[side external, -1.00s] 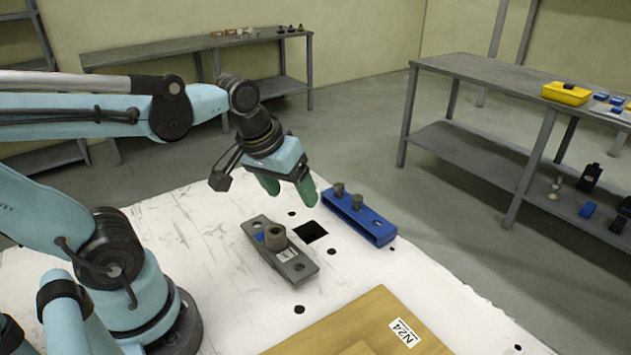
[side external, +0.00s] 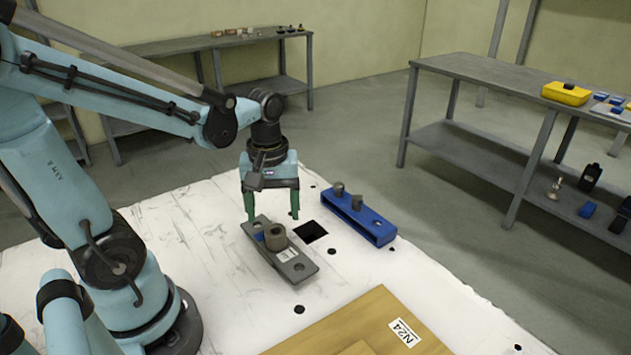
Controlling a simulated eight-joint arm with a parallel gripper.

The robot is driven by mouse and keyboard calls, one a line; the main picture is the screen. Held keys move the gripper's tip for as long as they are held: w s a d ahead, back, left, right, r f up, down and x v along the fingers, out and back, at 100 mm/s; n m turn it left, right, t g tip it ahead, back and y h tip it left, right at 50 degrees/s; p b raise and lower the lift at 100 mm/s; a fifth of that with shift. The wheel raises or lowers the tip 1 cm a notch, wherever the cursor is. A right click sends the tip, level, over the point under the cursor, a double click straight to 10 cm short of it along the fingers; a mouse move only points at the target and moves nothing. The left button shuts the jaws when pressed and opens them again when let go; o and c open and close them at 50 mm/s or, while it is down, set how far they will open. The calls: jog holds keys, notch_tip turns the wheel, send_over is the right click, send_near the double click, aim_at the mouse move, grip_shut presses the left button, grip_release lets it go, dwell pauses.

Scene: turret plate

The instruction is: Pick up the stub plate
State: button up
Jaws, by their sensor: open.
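The stub plate (side external: 294,268) is a flat grey metal plate with a short round stub (side external: 276,238) standing on it, a hole near its end, a small blue patch and a white label. It lies on the white table left of a square black hole. My gripper (side external: 272,216) is above the plate's far end, pointing down. Its two green fingers are spread apart, one to each side, with nothing seen between them. Whether the fingertips are level with the plate cannot be told from this view.
A blue block with two grey pegs (side external: 372,224) stands right of the square hole (side external: 312,231). A wooden board labelled N24 (side external: 345,325) lies at the front. Small dark holes dot the white table (side external: 190,225). Grey benches (side external: 480,85) stand behind.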

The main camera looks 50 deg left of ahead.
aim_at(275, 232)
jog(key=shift+s+d+f, duration=0.1)
jog(key=shift+d+f, duration=0.05)
jog(key=shift+f, duration=0.75)
jog(key=shift+d+f, duration=0.15)
jog(key=shift+f, duration=1.8)
grip_shut()
